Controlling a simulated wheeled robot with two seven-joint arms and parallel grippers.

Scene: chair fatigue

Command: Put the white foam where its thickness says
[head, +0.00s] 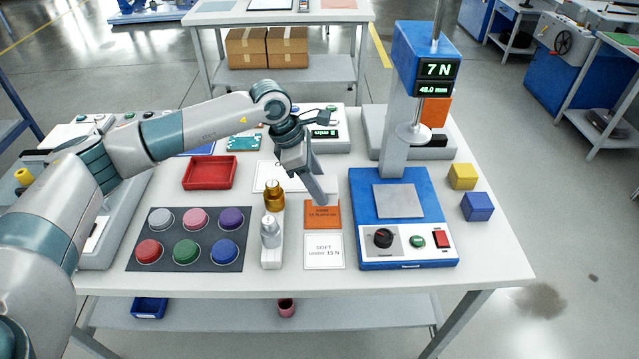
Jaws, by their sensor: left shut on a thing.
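My left gripper (320,192) reaches in from the left and points down above the orange card. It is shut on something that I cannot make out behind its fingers. I cannot pick out the white foam for certain anywhere. The orange card (322,217) reads 15 N and up. A white card (324,252) just in front reads SOFT, under 15 N. The blue press (365,240) stands to the right, its grey plate (398,201) bare, its displays showing 7 N and 48.0 mm. My right gripper is not in view.
A yellow block (462,176) and a blue block (477,207) lie right of the press; an orange block (435,111) is behind it. A red tray (209,173) and a dark mat (139,259) with several colored discs lie further left.

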